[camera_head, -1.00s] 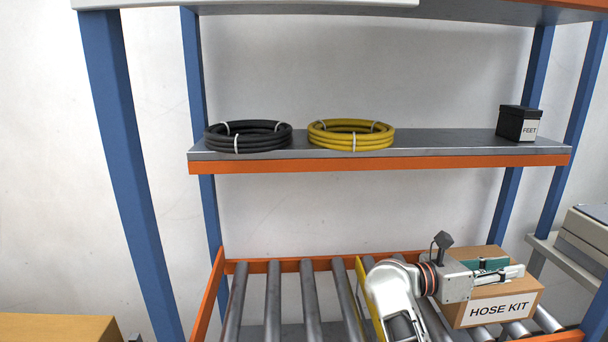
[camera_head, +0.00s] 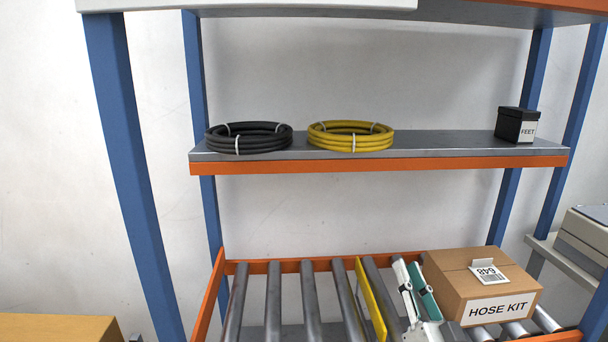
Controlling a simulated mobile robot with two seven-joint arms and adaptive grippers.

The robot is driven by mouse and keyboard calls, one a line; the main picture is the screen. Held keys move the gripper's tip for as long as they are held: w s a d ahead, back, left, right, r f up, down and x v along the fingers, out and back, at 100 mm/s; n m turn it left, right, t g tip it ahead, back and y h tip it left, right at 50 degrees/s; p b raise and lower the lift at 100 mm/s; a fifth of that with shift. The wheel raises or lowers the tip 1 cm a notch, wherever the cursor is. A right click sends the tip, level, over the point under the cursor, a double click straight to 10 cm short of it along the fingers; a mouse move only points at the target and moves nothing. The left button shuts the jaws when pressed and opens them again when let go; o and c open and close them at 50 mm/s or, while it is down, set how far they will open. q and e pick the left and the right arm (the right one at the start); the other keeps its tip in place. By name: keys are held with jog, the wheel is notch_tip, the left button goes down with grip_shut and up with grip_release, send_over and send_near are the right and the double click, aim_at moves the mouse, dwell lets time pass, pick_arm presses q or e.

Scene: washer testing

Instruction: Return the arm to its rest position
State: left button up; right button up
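My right gripper (camera_head: 406,266) is low in the head view, just left of the cardboard hose kit box (camera_head: 452,287). Its two fingers, one showing a green pad, point up the picture with a gap between them. It is open, holds nothing and appears clear of the box. Its wrist and arm are cut off by the bottom edge. My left gripper is not in view.
The box sits on the roller conveyor (camera_head: 312,300), with a white label marked 648 (camera_head: 488,271) on top. A yellow divider (camera_head: 371,300) stands left of the gripper. Above, a shelf (camera_head: 440,145) holds black hose, yellow hose and a FEET box (camera_head: 517,124).

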jog(key=s+d+f+n+g+h, duration=0.15)
jog(key=s+f+n+g, duration=0.3)
jog(key=f, duration=0.45)
jog(key=s+d+f+n+g, duration=0.2)
jog(key=s+f+n+g, duration=0.25)
jog(key=f, duration=0.55)
jog(key=s+d+f+n+g+h, duration=0.1)
jog(key=s+d+f+g+h, duration=0.2)
jog(key=s+d, duration=0.4)
jog(key=s+d+f+n+g+h, duration=0.1)
jog(key=s+d+f+g+h, duration=0.3)
jog(key=s, duration=0.6)
jog(key=w+a+f+m+t+y, duration=0.2)
jog(key=a+f+t+y, duration=0.2)
jog(key=a+f+y, duration=0.4)
jog(key=a+f, duration=0.5)
jog(key=a, duration=0.2)
jog(key=shift+a+m+t, duration=0.3)
